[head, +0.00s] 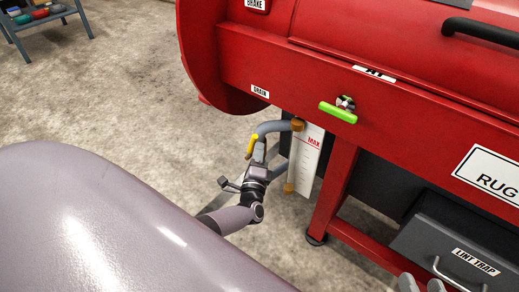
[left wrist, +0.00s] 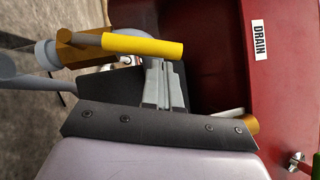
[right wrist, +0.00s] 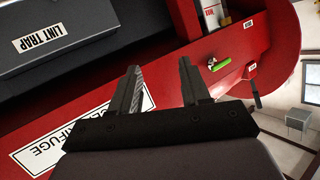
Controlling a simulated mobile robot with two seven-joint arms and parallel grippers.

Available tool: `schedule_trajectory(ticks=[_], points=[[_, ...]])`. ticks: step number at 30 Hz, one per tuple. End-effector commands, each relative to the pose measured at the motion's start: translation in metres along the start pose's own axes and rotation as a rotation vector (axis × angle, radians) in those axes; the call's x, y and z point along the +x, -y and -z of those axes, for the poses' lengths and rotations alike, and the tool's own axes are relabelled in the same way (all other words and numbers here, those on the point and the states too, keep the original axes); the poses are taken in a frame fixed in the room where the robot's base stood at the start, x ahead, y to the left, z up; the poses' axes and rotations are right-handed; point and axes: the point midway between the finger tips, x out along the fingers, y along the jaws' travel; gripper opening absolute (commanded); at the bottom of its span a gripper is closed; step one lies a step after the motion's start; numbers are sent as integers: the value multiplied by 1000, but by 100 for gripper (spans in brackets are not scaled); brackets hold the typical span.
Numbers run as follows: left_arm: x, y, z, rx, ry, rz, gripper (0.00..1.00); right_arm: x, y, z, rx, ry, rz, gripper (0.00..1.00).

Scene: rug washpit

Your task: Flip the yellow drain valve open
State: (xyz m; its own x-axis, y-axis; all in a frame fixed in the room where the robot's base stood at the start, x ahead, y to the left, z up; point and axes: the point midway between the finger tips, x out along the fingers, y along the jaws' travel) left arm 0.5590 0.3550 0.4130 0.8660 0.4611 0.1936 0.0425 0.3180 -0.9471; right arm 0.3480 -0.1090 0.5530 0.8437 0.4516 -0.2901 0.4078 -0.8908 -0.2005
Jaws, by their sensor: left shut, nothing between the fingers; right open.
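The yellow drain valve handle (head: 252,146) is at the lower end of a grey curved pipe (head: 268,127), below the DRAIN label (head: 260,91). In the left wrist view the yellow handle (left wrist: 145,48) lies almost level, on a metal lever from a brass valve body (left wrist: 72,48). My left gripper (head: 259,150) is shut and empty, its fingertips (left wrist: 160,62) right at the handle's lower edge; I cannot tell whether they touch.
A green-handled valve (head: 338,112) sits on the red machine (head: 235,60). A white MAX gauge panel (head: 306,160) stands just right of the left gripper. The grey lint trap drawer (head: 450,250) is lower right.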

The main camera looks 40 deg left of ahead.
Motion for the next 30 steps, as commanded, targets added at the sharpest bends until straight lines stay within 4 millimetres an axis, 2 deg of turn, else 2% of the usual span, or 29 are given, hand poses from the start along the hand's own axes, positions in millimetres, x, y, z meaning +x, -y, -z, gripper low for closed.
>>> schedule_trajectory(ticks=[1, 7, 18, 30], points=[[1, 6, -2, -20, 1, -20, 0, 1, 4, 8, 29, 16, 12, 46], [-1, 4, -7, -87, -5, -83, 0, 7, 15, 10, 118, 76, 49, 46], [16, 6, -31, -264, -4, -199, 0, -13, -6, 13, -8, 131, -68, 46], [17, 3, -32, -288, -4, -213, 0, -15, -8, 10, -24, 136, -81, 46]])
